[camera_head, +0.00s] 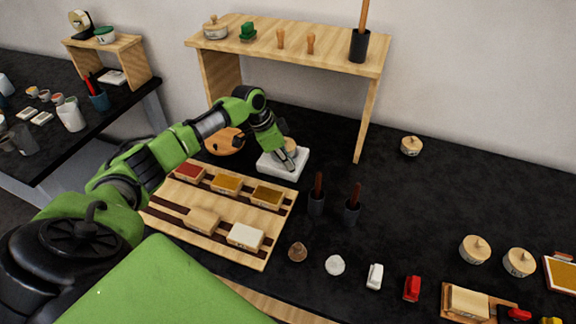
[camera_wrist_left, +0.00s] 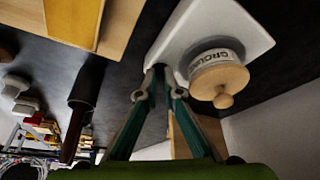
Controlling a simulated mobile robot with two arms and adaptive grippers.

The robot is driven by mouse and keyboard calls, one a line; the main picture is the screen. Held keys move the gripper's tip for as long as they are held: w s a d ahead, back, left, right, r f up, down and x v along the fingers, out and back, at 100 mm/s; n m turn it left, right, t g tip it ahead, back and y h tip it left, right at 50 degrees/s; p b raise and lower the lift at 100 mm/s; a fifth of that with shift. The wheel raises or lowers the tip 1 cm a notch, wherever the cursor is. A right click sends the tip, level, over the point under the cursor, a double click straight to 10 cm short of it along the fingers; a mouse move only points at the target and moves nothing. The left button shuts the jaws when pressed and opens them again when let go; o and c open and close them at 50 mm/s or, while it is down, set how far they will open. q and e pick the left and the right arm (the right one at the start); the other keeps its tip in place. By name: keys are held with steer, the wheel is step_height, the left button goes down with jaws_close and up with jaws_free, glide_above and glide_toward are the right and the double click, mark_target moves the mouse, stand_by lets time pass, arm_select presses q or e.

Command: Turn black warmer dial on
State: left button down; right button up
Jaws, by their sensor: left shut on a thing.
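The warmer (camera_head: 270,168) is a low white block on the black bench, behind the wooden rack. A round jar with a wooden knobbed lid (camera_head: 290,147) stands on it. The wrist view shows the warmer (camera_wrist_left: 190,28) and the labelled jar with its lid (camera_wrist_left: 219,80) close up. My left gripper (camera_head: 286,160) reaches down to the warmer. Its fingertips (camera_wrist_left: 163,78) are close together at the warmer's edge, beside the jar, and shut on the small dial there. The dial itself is hidden between the fingertips. My right gripper is not in view.
A wooden rack (camera_head: 190,222) with several small blocks lies in front of the warmer. Two dark cups with brown handles (camera_head: 318,200) stand to its right. A wooden shelf (camera_head: 285,42) rises behind.

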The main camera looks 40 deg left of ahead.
arm_select(q)
steer(key=m+b, duration=0.1)
steer(key=m+g+b, duration=0.1)
steer(key=m+h+b, duration=0.1)
steer(key=m, duration=0.1)
steer(key=shift+w+a+f+b, duration=0.1)
steer(key=shift+w+b, duration=0.2)
steer(key=shift+b, duration=0.05)
steer(key=shift+m+g+b, duration=0.6)
steer(key=shift+m+b, duration=0.45)
steer(key=shift+m, duration=0.35)
steer(key=c, duration=2.2)
jaws_free()
steer(key=shift+r, duration=0.2)
steer(key=v, duration=1.2)
steer(key=shift+w+a, duration=0.1)
steer(key=shift+a, duration=0.05)
